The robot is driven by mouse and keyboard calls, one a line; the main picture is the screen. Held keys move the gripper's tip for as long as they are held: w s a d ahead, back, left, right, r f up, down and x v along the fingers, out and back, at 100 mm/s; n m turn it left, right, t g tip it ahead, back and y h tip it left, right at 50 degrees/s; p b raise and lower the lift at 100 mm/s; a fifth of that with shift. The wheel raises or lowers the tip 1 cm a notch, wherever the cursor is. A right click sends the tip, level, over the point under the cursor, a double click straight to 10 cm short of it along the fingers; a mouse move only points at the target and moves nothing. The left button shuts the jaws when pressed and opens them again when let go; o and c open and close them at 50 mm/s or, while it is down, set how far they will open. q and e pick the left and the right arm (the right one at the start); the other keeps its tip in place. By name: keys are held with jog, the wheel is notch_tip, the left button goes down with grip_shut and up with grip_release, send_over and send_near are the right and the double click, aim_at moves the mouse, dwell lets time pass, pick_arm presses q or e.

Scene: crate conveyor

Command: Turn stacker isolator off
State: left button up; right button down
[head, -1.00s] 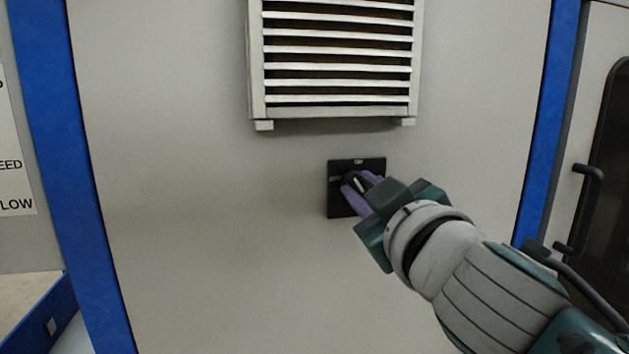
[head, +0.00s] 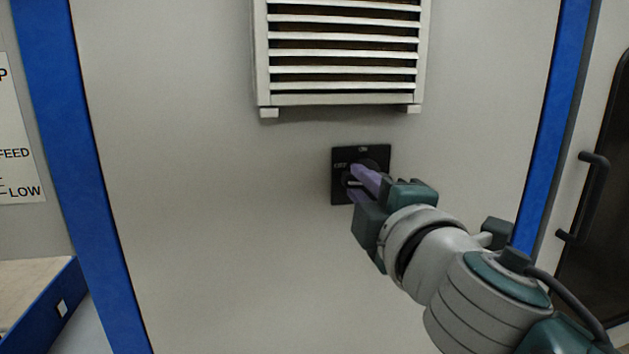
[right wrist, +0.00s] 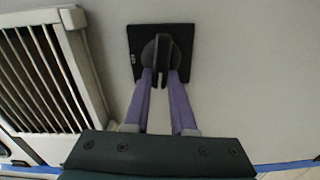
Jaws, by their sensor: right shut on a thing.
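The stacker isolator is a square black plate (head: 340,196) with a dark rotary handle (head: 354,184) on the pale cabinet panel. Small OFF and ON marks show at its left and top. The handle's white line lies about level, toward the OFF mark. My right gripper (head: 363,181) is shut on the handle, one purple finger above it and one below. In the right wrist view the handle (right wrist: 163,52) stands between the two fingertips (right wrist: 162,77). The fingers hide part of the dial in the head view. My left gripper is not in view.
A louvred vent (head: 342,98) juts out above the isolator; it also shows in the right wrist view (right wrist: 72,20). Blue posts (head: 95,170) frame the panel. The panel left of the isolator is clear.

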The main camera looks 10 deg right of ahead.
jog(key=shift+n, duration=0.6)
jog(key=shift+f, duration=0.1)
jog(key=c, duration=0.7)
grip_release()
jog(key=shift+c, duration=0.2)
jog(key=s+p, duration=0.1)
jog(key=s, duration=0.9)
jog(key=shift+d, duration=0.2)
